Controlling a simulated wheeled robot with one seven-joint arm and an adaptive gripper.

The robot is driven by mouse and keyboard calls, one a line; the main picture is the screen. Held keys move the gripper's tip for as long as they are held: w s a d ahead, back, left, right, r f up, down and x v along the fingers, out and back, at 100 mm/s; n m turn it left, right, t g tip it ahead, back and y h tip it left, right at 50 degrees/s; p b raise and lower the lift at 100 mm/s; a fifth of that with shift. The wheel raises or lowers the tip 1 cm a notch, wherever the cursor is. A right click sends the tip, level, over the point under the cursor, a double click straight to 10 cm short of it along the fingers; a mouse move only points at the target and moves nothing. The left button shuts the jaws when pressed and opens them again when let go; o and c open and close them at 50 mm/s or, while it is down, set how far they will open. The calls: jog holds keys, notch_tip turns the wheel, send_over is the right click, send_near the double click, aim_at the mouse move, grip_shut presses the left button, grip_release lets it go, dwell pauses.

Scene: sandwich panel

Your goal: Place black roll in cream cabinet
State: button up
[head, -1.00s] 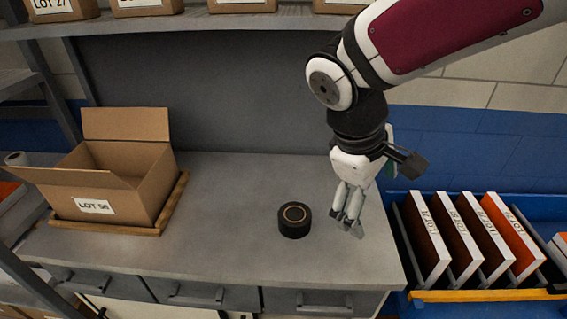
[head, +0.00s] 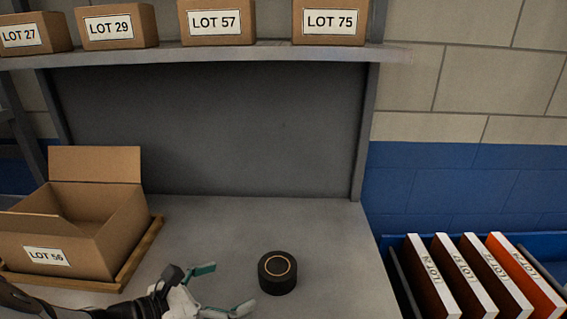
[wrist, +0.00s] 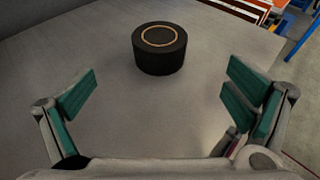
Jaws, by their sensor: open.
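The black roll (head: 277,272) is a short black cylinder with a thin tan ring on its top. It stands upright on the grey bench, and it also shows in the wrist view (wrist: 160,50) beyond and between my fingers. My gripper (head: 226,288) is low over the bench, just left of the roll, with its fingers pointing toward it. In the wrist view my gripper (wrist: 160,98) is spread wide with green finger pads and nothing between them. The fingers are apart from the roll. I see no cream cabinet in the current views.
An open cardboard box (head: 70,230) labelled LOT 56 sits on a wooden tray (head: 140,252) at left. A shelf (head: 230,54) with labelled boxes runs above the bench. Upright binders (head: 455,275) stand in a blue rack at right. The bench (head: 270,220) behind the roll is clear.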

aim_at(274, 268)
jog(key=x, duration=1.3)
jog(key=shift+w+d, duration=0.25)
jog(key=c, duration=1.4)
jog(key=shift+o, duration=0.2)
